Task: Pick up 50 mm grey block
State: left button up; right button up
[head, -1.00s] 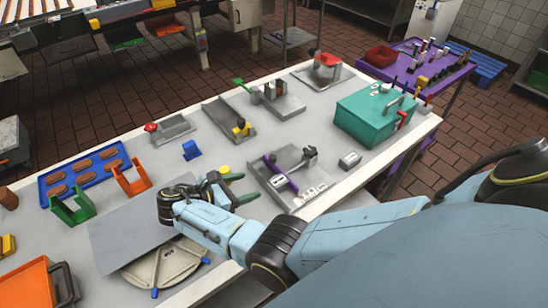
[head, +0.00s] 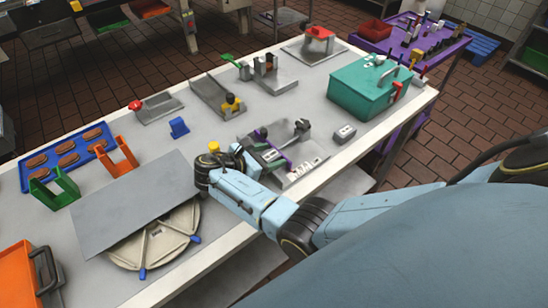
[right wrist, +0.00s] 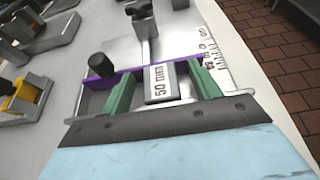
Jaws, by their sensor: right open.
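The 50 mm grey block (right wrist: 161,82) shows in the right wrist view, with a "50" label on its top face. It lies against a purple bar (right wrist: 125,72) on a grey metal fixture (right wrist: 160,45). My right gripper (right wrist: 163,72) is open, with its green fingers on either side of the block; I cannot tell whether they touch it. In the head view my right gripper (head: 268,155) is low over the fixture (head: 308,150), and the block is small and hard to make out. My left gripper is not in view.
A black knob (right wrist: 100,65) stands close to the left finger. A small grey piece (head: 344,132) and a teal box (head: 365,92) stand to the right. A flat grey sheet (head: 135,205) and a round cream plate (head: 160,245) lie left of my arm.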

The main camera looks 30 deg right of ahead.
jog(key=shift+a+r, duration=0.1)
jog(key=shift+c, duration=0.4)
jog(key=c, duration=1.1)
jog(key=shift+r, duration=0.1)
